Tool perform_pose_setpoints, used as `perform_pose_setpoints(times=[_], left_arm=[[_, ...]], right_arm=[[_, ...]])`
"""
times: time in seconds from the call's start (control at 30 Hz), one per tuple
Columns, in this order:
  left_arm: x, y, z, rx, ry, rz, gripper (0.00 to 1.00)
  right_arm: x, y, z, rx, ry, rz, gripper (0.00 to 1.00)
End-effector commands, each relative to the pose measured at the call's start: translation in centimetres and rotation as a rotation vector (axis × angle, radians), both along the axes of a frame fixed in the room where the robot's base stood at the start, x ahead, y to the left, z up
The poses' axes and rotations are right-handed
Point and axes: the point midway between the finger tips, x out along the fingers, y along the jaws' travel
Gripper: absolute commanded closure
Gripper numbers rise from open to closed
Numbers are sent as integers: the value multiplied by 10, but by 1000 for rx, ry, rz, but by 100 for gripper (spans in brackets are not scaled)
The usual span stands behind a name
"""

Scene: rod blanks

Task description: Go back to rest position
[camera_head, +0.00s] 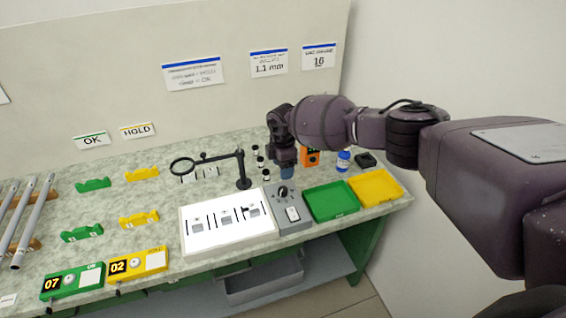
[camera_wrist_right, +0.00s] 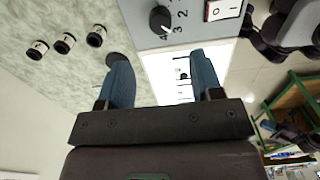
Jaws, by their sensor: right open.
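My right arm reaches in from the right in the head view. My right gripper (camera_head: 286,174) points down over the bench, behind the grey control box (camera_head: 291,212) with its black knob. In the right wrist view the right gripper (camera_wrist_right: 163,75) shows two blue fingers apart with nothing between them. The knob (camera_wrist_right: 160,19) and a white rocker switch (camera_wrist_right: 222,9) of the control box lie beyond the fingertips in that view.
A green tray (camera_head: 331,201) and a yellow tray (camera_head: 376,188) stand right of the control box. A magnifier on a stand (camera_head: 242,170), a white board (camera_head: 226,235) and small black jars (camera_wrist_right: 64,43) are close by. Grey rods (camera_head: 34,220) lie on a rack at the left.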

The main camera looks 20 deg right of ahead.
Motion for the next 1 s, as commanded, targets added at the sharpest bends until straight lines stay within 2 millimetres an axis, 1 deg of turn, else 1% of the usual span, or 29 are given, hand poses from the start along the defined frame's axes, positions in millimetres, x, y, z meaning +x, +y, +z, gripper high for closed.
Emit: perform_pose_setpoints(times=[0.1, 0.23, 0.73, 0.83, 0.9, 0.97, 1.0], left_arm=[[0, 0, 0, 0, -2, 0, 100], [0, 0, 1, 0, -3, 0, 100], [0, 0, 1, 0, -4, 0, 100], [0, 0, 1, 0, -4, 0, 100], [0, 0, 1, 0, -3, 0, 100], [0, 0, 1, 0, -3, 0, 100], [0, 0, 1, 0, -3, 0, 100]], right_arm=[[0, 0, 9, 0, 1, 1, 40], [0, 0, 13, 0, 0, 1, 40], [0, 0, 13, 0, 1, 14, 40], [1, 1, 13, 5, -9, 80, 40], [6, 5, 13, 29, -41, 165, 40], [11, 14, 14, 76, -81, 253, 40], [13, 25, 16, 121, -113, 319, 40]])
